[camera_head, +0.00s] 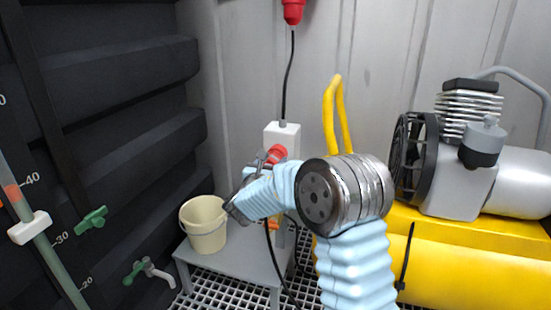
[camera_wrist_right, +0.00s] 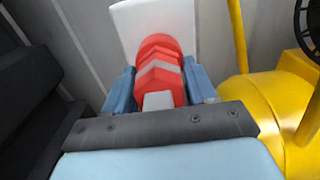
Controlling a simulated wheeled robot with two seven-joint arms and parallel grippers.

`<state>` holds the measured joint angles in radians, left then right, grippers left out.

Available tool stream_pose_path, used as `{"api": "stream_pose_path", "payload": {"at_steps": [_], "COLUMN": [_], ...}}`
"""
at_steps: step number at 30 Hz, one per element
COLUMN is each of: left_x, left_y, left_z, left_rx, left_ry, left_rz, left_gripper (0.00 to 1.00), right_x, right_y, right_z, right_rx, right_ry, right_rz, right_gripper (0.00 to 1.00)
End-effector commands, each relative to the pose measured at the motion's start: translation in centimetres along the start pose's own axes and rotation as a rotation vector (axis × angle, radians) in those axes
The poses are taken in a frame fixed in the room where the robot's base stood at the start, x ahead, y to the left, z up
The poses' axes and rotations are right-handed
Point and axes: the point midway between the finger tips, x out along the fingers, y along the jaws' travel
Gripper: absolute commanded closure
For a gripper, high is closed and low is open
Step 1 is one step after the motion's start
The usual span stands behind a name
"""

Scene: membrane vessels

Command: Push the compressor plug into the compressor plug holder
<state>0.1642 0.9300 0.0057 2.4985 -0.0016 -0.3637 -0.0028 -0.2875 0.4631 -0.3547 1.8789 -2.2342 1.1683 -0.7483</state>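The compressor plug is red and sits between my right gripper's fingers in the head view (camera_head: 277,153). In the right wrist view the red plug (camera_wrist_right: 158,62) shows a pale arrow-shaped mark. My right gripper (camera_wrist_right: 160,88) has a blue finger against each side of it, so it looks shut on the plug. The white box on the wall (camera_head: 282,135), which I take for the plug holder, stands directly behind the plug. It also shows in the wrist view (camera_wrist_right: 130,22). The plug's far end is hidden, so I cannot tell whether it is seated. My left gripper is not in view.
A cream bucket (camera_head: 204,226) stands on a grey low table (camera_head: 236,258) below my right gripper. The yellow compressor tank (camera_head: 460,268) and its motor (camera_head: 465,165) fill the right side. A yellow bent tube (camera_head: 330,108) rises beside the box. A dark ribbed wall is at left.

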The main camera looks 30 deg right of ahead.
Motion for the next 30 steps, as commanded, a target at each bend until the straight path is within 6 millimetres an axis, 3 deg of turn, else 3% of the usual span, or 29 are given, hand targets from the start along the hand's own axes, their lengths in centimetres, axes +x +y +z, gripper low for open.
{"api": "stream_pose_path", "payload": {"at_steps": [1,10,30], "left_x": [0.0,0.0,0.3], "left_y": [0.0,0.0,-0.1], "left_z": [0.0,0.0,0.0], "left_rx": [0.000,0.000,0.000], "left_ry": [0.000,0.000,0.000], "left_rz": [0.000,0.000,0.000], "left_gripper": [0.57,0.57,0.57], "right_x": [0.0,0.0,-2.3], "right_y": [0.0,0.0,0.1], "right_z": [0.0,0.0,0.0], "right_rx": [0.000,0.000,0.000], "right_ry": [0.000,0.000,0.001], "right_rz": [0.000,0.000,0.001], "right_gripper": [0.52,0.97,0.97]}}
